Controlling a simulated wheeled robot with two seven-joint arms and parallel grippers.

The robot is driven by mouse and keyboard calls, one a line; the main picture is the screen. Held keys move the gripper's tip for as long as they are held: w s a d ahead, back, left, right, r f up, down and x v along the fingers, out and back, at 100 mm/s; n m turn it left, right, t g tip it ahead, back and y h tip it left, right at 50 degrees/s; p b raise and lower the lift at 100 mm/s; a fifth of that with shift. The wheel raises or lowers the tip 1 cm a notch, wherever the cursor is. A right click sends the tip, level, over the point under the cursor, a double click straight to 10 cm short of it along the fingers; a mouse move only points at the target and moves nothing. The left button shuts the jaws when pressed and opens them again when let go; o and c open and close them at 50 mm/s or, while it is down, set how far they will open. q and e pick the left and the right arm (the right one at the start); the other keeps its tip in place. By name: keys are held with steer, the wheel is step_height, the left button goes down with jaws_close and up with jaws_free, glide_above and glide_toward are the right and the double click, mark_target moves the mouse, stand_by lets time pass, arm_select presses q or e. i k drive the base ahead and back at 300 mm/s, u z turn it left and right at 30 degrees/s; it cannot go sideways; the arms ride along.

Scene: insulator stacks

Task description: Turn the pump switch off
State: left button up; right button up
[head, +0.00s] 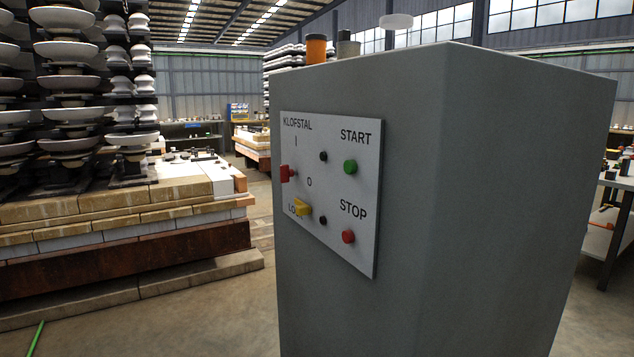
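A large grey cabinet (500,180) stands in front of me in the head view. Its left face carries a light panel (345,190) marked KLOFSTAL, START and STOP. A green button (350,167) sits under START and a red button (348,236) under STOP. On the panel's left side are a red knob or handle (287,173), between the marks I and O in height, and a yellow piece (302,207) partly over the LOCK-like lettering. Which of these is the pump switch I cannot tell. Neither of my grippers is in view.
A workbench (618,180) is at the right. An orange cylinder (316,49) shows at the cabinet top. Floor (200,310) is open left of the cabinet, with a green strip (33,338).

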mark_target(285, 173)
steer(key=u, duration=1.2)
steer(key=i, duration=0.9)
steer(key=z, duration=1)
